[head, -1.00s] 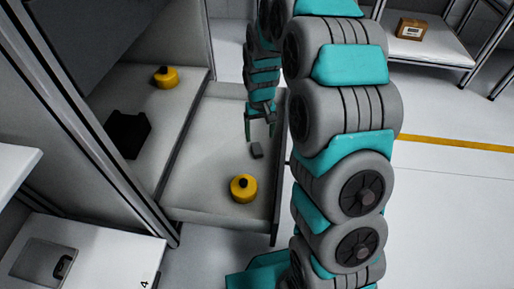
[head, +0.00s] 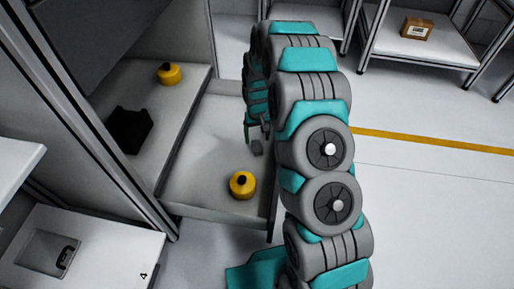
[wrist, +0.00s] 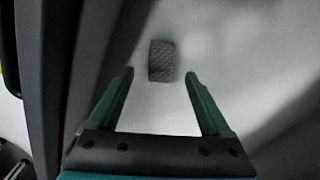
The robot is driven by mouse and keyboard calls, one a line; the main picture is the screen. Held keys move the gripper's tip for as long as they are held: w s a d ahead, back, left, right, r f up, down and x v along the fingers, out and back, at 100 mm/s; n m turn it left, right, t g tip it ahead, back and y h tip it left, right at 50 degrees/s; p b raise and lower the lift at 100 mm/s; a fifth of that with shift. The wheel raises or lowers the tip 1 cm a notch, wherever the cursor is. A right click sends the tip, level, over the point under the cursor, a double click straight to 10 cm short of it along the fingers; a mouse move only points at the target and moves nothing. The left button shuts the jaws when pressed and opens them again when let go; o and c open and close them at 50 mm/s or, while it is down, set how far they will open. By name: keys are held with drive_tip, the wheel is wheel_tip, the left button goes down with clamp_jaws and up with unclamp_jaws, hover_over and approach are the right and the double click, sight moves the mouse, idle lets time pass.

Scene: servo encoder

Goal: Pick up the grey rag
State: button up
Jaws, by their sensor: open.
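The grey rag (wrist: 161,61) is a small dark grey, textured rectangle. In the wrist view it lies on the pale shelf surface just beyond my fingertips, between their lines. In the head view the rag (head: 257,147) shows as a small grey piece on the pulled-out shelf (head: 195,190), partly behind my arm. My gripper (wrist: 159,73) is open and empty, with its two green fingers apart. In the head view my gripper (head: 256,130) is over the shelf close to the rag, partly hidden by my arm.
A yellow round container (head: 242,185) stands on the same shelf, nearer the front. Another yellow container (head: 169,73) and a black box (head: 129,130) are on the surface to the left. A cabinet post (head: 110,150) rises beside them. A cardboard box (head: 416,29) sits on a far rack.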

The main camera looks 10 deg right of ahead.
sight(257, 146)
wheel_tip(257, 146, down, 4)
drive_tip(key=shift+a+f, duration=0.1)
drive_tip(key=shift+f, duration=0.15)
drive_tip(key=shift+c, duration=0.4)
clamp_jaws()
